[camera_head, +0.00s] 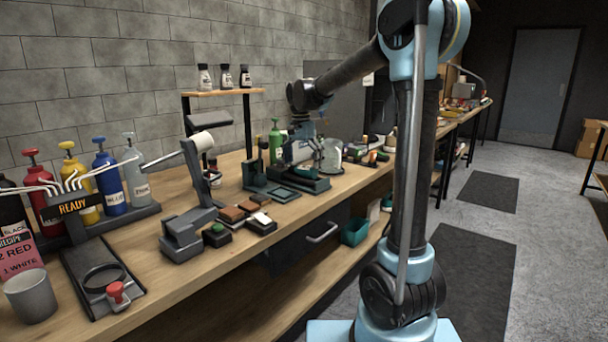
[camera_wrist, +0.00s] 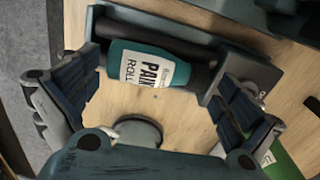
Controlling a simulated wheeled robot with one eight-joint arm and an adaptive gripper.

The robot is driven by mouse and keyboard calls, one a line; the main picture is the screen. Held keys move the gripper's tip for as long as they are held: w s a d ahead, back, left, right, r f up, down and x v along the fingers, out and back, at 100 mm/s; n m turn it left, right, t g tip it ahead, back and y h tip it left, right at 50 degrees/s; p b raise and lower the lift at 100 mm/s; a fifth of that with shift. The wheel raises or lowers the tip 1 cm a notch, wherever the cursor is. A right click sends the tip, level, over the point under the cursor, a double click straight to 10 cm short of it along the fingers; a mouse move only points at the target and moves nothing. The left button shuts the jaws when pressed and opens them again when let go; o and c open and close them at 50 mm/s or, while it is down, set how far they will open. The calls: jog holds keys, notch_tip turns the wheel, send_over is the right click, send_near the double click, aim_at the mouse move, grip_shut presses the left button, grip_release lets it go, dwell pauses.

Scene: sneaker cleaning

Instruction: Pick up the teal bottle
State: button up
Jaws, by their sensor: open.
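In the wrist view the teal bottle (camera_wrist: 184,72), with a white label reading "PAIN" and "ROLL", lies on its side along a dark holder. My gripper (camera_wrist: 160,85) is open, with one dark finger pad toward each end of the bottle. The bottle is between the fingers in the picture; I cannot tell whether either finger touches it. In the head view my gripper (camera_head: 304,128) is over the far middle of the workbench, and I cannot make out the teal bottle there.
The wooden workbench (camera_head: 140,268) carries a dark stand (camera_head: 284,190), a green bottle (camera_head: 276,142), a clear dome (camera_head: 331,156), several brushes (camera_head: 240,213) and coloured paint bottles at left. A round grey piece (camera_wrist: 138,130) is below the bottle in the wrist view.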

jog(key=shift+f, duration=1)
jog(key=c, duration=0.9)
jog(key=shift+c, duration=0.2)
